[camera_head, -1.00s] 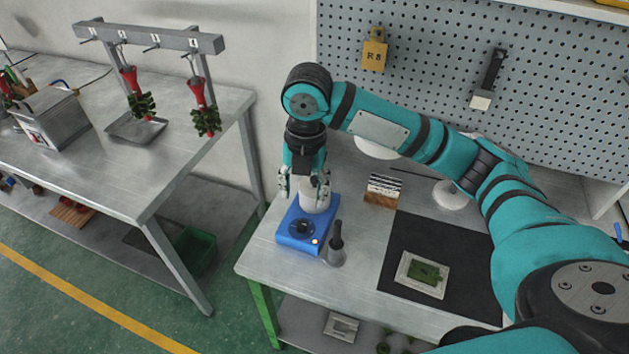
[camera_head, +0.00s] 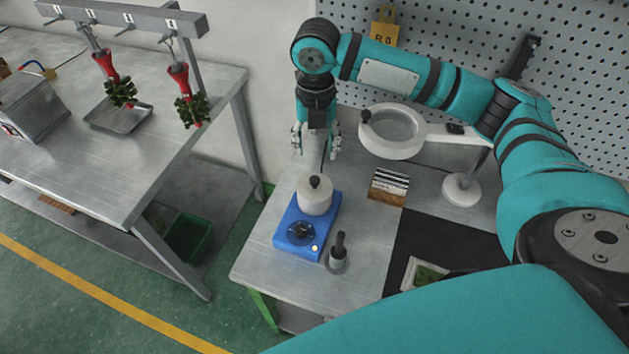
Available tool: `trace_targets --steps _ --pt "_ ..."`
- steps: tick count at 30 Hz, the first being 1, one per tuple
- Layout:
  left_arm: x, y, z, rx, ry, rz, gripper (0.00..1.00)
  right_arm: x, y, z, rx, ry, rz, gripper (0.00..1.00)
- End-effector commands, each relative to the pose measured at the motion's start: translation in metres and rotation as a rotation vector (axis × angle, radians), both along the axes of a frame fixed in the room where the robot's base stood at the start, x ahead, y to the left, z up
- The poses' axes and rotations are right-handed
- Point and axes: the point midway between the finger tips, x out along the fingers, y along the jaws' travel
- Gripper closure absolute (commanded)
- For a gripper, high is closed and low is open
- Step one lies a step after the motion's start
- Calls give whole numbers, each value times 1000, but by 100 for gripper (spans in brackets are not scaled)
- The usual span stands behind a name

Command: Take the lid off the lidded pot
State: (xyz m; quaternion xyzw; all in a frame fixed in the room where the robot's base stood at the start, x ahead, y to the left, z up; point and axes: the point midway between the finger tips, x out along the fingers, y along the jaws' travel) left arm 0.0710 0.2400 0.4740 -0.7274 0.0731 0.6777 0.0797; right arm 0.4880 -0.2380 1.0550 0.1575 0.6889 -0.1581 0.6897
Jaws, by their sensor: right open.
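The lidded pot (camera_head: 314,201) is a small pale pot standing on a blue heater with a black dial. A black knob (camera_head: 315,182) stands up at the middle of its top, so the lid appears to be on. My right gripper (camera_head: 316,150) points down above and behind the pot in the picture. Its fingers are apart, and it is clear of the knob. My left gripper is not in view.
The blue heater (camera_head: 290,240) shows a lit orange lamp. A round magnifier (camera_head: 393,133), a striped block (camera_head: 388,187) and a black mat (camera_head: 436,241) are to the right. A second bench (camera_head: 90,160) is at left.

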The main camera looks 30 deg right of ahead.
Motion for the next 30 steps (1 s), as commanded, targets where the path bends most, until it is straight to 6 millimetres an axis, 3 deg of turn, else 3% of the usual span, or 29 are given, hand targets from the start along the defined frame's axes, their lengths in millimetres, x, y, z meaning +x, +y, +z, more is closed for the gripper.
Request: trace_targets --steps 6,15,24,30 --pt "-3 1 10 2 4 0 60 -1 0 -44 -2 3 0 49" --pt "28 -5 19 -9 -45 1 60 -1 1 -68 0 1 0 49" --pt "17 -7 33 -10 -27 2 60 -3 4 -110 0 1 0 49" --pt "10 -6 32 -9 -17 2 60 -3 4 -117 -1 -2 2 49"
